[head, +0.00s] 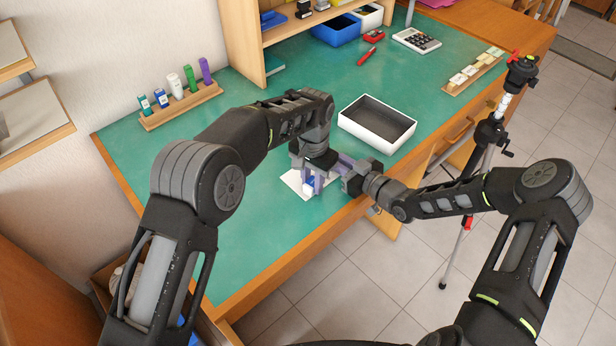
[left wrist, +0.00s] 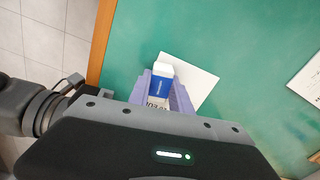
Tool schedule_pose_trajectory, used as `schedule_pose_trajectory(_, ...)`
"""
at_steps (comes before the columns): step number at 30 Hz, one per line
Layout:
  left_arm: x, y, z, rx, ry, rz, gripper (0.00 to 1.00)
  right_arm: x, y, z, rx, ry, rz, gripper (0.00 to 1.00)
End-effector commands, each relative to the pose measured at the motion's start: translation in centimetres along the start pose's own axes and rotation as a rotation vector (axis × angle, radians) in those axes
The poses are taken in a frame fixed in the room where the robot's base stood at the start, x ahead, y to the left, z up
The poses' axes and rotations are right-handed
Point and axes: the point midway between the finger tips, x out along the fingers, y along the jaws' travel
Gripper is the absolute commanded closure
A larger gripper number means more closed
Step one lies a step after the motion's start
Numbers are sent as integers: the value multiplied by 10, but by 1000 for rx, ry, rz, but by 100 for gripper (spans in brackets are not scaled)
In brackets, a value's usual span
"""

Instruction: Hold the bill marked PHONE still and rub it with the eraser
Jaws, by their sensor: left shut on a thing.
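The bill (head: 293,182) is a white sheet lying flat on the desk near its front edge. It also shows in the left wrist view (left wrist: 197,82), where I cannot read a PHONE mark on it. The blue and white eraser (head: 309,187) is over the bill, between the lilac fingers of my left gripper (head: 314,184). In the left wrist view the eraser (left wrist: 162,82) sticks out past the fingers; I cannot tell if it touches the paper. My right gripper (head: 345,166) is just right of the left one, low by the bill; its fingertips are mostly hidden.
A white tray with a dark inside (head: 377,125) stands right of the grippers. A wooden rack with several bottles (head: 181,106) is at the back left. A calculator (head: 416,40) and red pen (head: 366,57) lie farther back. The desk's left front is clear.

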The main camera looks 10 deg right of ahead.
Motion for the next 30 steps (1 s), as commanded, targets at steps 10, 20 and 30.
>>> schedule_pose_trajectory(10,0,1,0,0,0,0,100,0,0,-1,0,1,0,100)
schedule_pose_trajectory(20,2,-1,0,-1,1,-1,100,0,0,-1,0,2,-1,100)
schedule_pose_trajectory(30,2,-22,-3,-3,0,-3,100,0,0,0,0,1,-1,100)
